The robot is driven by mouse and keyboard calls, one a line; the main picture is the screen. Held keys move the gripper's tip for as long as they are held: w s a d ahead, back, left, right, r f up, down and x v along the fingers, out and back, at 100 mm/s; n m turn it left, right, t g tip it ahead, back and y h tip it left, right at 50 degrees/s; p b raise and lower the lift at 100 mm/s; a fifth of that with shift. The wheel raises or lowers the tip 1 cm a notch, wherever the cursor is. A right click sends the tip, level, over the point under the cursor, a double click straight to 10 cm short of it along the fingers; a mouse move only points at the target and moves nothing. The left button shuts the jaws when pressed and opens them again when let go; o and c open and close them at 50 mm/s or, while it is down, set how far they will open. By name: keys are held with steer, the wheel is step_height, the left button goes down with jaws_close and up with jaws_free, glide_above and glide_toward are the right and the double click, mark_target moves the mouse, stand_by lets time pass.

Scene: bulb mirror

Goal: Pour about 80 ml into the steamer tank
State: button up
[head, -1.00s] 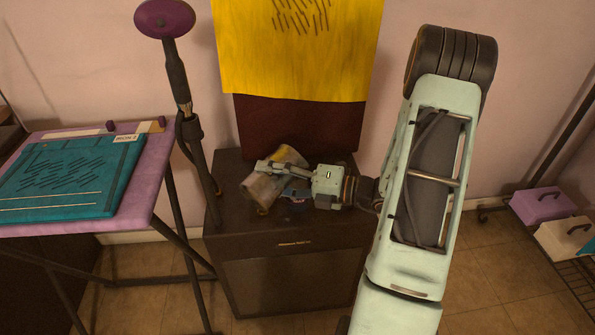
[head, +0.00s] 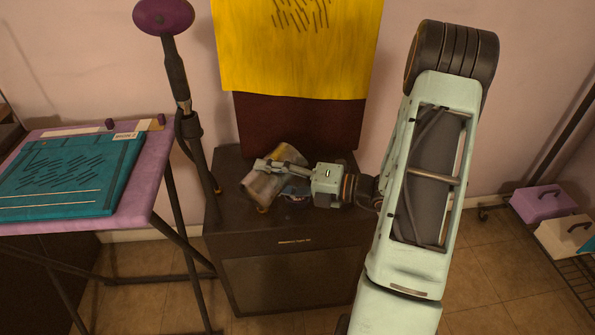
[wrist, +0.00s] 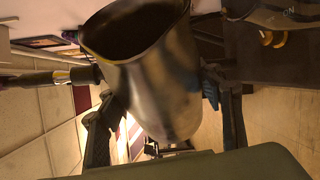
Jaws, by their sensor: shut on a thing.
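My gripper (head: 270,172) is shut on a metallic jug (head: 259,188) above the dark cabinet. The jug is tilted in the head view. In the wrist view the jug (wrist: 165,85) sits between my two fingers, its wide dark mouth toward the top left; its contents cannot be made out, and no stream shows. A small dark and blue round part (head: 296,194) sits just below my gripper, partly hidden by it; I cannot tell whether it is the steamer tank's opening. The steamer's pole (head: 177,80) with its purple head (head: 163,17) stands left of the jug.
The dark cabinet (head: 290,270) stands against the wall under a yellow hanging cloth (head: 300,60). A purple board (head: 150,185) with a folded teal cloth (head: 70,175) is at left. Boxes (head: 542,203) sit on a rack at right.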

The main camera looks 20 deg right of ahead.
steer(key=shift+s+a+f+n+b, duration=0.1)
steer(key=shift+a+f+n+b, duration=0.15)
steer(key=shift+f+b, duration=0.25)
steer(key=shift+s+a+f+n+b, duration=0.15)
steer(key=shift+f+n+b, duration=0.1)
steer(key=shift+f+b, duration=0.25)
steer(key=shift+a+f+n+h+p, duration=0.1)
steer(key=shift+n+h+p, duration=0.4)
steer(key=shift+n, duration=0.1)
steer(key=shift+f+n+h+b, duration=0.3)
steer(key=shift+f+n+h, duration=0.1)
steer(key=shift+f+n, duration=0.35)
steer(key=shift+w+d+r, duration=0.1)
steer(key=shift+d, duration=0.1)
steer(key=shift+n, duration=0.35)
steer(key=shift+d+h, duration=0.1)
steer(key=shift+h, duration=0.2)
